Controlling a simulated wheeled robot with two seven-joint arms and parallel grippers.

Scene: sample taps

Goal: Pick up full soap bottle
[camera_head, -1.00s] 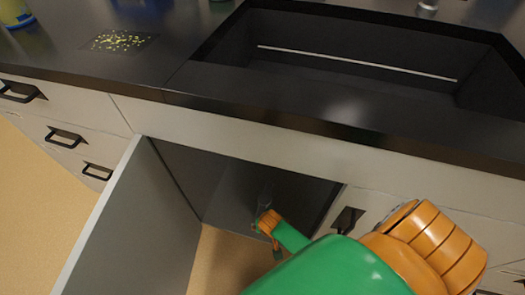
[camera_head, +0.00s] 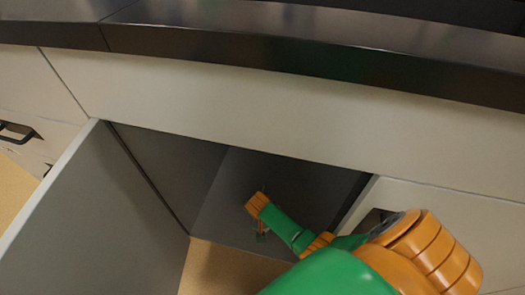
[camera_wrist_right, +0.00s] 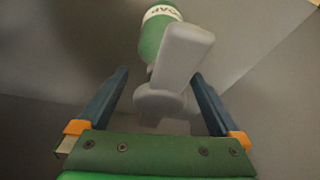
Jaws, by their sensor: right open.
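The soap bottle (camera_wrist_right: 156,38) shows in the right wrist view, green with a white lettered label and a pale grey pump head (camera_wrist_right: 180,58) towards the camera. My right gripper (camera_wrist_right: 160,74) is open, with one finger on each side of the pump and gaps between. In the head view my right gripper (camera_head: 262,212) reaches into the open cabinet under the counter. My left gripper is not in view.
The cabinet door (camera_head: 95,205) stands open on the left. A closed white door (camera_head: 455,220) is on the right, and the dark counter edge (camera_head: 270,62) runs above.

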